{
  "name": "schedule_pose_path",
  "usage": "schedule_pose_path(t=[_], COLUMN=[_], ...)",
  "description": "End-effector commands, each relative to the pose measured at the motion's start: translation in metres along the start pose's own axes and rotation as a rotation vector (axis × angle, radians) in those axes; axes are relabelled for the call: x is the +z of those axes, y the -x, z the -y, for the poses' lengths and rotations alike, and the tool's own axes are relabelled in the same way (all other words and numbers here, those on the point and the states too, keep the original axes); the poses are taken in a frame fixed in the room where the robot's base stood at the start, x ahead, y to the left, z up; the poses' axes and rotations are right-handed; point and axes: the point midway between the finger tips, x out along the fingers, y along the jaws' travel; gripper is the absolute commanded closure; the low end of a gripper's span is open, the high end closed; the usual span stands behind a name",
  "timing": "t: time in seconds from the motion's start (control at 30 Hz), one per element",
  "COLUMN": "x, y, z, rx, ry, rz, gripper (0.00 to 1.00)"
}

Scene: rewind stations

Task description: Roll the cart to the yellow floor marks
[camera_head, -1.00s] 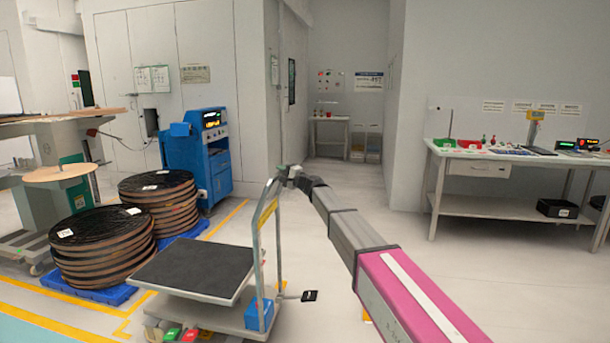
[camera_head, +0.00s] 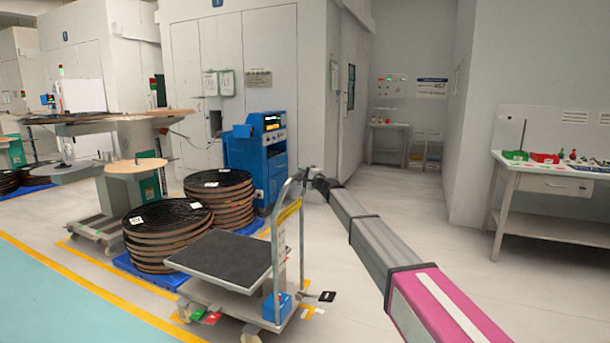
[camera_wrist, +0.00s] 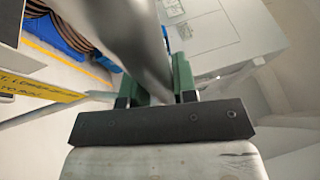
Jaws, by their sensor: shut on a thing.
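The cart (camera_head: 235,257) has a dark flat deck, a grey upright handle frame and a blue box (camera_head: 276,307) on its lower base. It stands on the floor left of my arm. My gripper (camera_head: 305,175) is at the top of the handle, shut on it. In the wrist view the green-padded fingers (camera_wrist: 160,85) close around the grey handle bar (camera_wrist: 125,35). Yellow floor marks show as short pieces by the cart's right side (camera_head: 312,311) and left side (camera_head: 178,318). The cart partly hides the floor between them.
Stacks of dark reels (camera_head: 165,235) on blue pallets stand just behind and left of the cart. A blue machine (camera_head: 256,160) is behind them. A long yellow line (camera_head: 85,285) borders the blue-green floor at left. A workbench (camera_head: 545,185) stands at right; open floor lies between.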

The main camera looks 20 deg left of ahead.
Motion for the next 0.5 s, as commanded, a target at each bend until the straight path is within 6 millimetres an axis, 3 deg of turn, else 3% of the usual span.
schedule_pose_path(t=[0.17,0.2,0.27,0.5], x=[-0.0003,-0.0003,-0.0003,-0.0003], y=[0.0010,0.0010,0.0009,0.0003], z=[-0.0016,-0.0016,-0.0015,-0.0007], rx=[0.003,0.003,0.003,0.001], ry=[0.001,0.001,0.001,0.000], rz=[-0.003,-0.003,-0.003,-0.002], gripper=[1.00,0.67,0.48,0.48])
